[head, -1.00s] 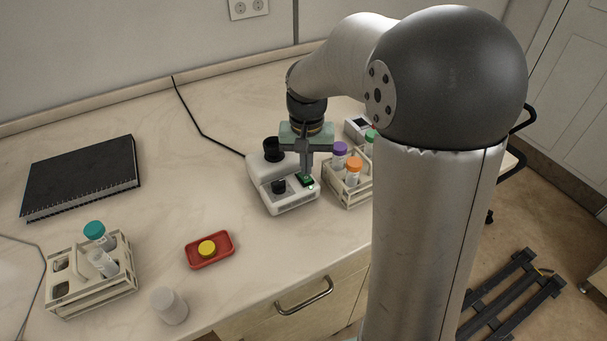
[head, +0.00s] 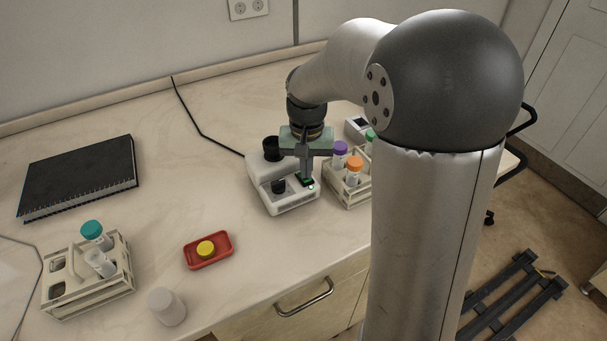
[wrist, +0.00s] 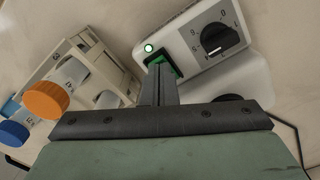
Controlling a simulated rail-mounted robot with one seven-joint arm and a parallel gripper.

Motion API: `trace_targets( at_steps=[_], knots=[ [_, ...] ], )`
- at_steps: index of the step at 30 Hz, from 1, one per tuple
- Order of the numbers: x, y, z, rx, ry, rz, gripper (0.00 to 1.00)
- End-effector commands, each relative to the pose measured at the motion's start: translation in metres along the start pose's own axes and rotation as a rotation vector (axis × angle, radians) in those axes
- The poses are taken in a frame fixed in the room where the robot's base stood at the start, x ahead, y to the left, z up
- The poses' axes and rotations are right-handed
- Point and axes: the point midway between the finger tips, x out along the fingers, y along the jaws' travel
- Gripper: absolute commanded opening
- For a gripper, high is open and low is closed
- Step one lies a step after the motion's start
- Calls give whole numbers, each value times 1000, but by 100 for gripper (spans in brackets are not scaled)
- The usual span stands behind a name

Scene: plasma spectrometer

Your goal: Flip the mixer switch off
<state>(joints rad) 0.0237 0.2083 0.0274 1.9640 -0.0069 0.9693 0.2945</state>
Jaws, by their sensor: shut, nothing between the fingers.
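The mixer (head: 286,200) is a white device on the bench with a black cup-like head at the back and a dark knob in front. In the wrist view the mixer (wrist: 205,62) shows its numbered dial, a green switch and a lit white-green lamp beside it. The green switch (wrist: 160,62) is partly hidden behind my fingers. My gripper (wrist: 158,80) is shut and empty, its fingertips at the switch. I cannot tell whether they touch it. In the head view my gripper (head: 306,174) points down over the mixer's right front, by the switch (head: 306,182).
A rack (head: 350,190) with purple- and orange-capped tubes stands close on the mixer's right. A red tray (head: 226,254) with a yellow-capped item, a white container (head: 167,307), a left rack (head: 85,300) and a black notebook (head: 78,175) lie leftward. The bench between is clear.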

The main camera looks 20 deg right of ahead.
Motion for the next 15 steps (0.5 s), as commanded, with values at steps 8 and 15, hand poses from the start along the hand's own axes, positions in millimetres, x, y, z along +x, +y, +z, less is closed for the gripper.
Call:
trace_targets(
  at_steps=[8,15],
  knots=[
    [5,0,0,0,0,0,0],
    [1,0,0,0,-1,0,0]
  ],
)
